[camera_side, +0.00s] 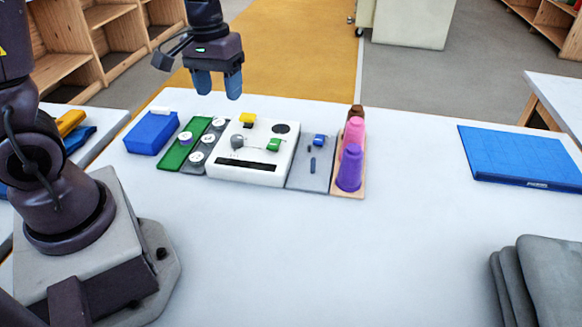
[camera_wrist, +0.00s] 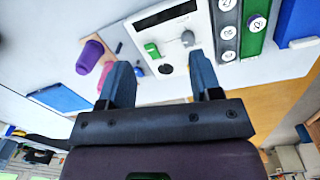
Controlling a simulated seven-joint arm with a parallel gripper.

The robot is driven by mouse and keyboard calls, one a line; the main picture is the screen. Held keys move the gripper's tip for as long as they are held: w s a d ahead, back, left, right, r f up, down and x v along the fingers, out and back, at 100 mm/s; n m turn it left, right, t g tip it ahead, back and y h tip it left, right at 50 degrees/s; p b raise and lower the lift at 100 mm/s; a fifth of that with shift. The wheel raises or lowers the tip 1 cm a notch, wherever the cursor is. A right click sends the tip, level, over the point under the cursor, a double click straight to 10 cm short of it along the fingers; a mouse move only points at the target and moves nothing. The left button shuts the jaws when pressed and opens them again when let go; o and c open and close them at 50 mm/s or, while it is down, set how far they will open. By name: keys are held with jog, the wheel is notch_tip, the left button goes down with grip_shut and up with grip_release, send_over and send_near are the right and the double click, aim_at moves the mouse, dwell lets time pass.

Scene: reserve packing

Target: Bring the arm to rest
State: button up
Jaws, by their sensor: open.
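My gripper (camera_side: 218,86) hangs above the far edge of the white table (camera_side: 300,260), its two blue fingers apart and nothing between them. In the wrist view my gripper (camera_wrist: 160,80) shows the same gap, with the white device (camera_wrist: 170,50) beyond the fingertips. The gripper touches nothing that I can see. My arm's middle part is outside the side view.
Below stand a blue box (camera_side: 152,133), a green strip (camera_side: 180,155), a white device (camera_side: 225,170), a grey plate (camera_side: 305,178) and purple (camera_side: 348,172) and pink cups (camera_side: 354,131). A blue mat (camera_side: 522,155) and folded grey cloth (camera_side: 550,275) lie right. The table's front middle is clear.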

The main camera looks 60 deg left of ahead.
jog(key=s+d+r+m+t, duration=0.5)
jog(key=s+d+r+m, duration=0.1)
jog(key=s+d+r, duration=0.3)
notch_tip(320, 180, up, 2)
jog(key=shift+s+d+r+m+y, duration=0.25)
jog(key=shift+s+d+m+y, duration=0.1)
jog(key=shift+s+y, duration=0.1)
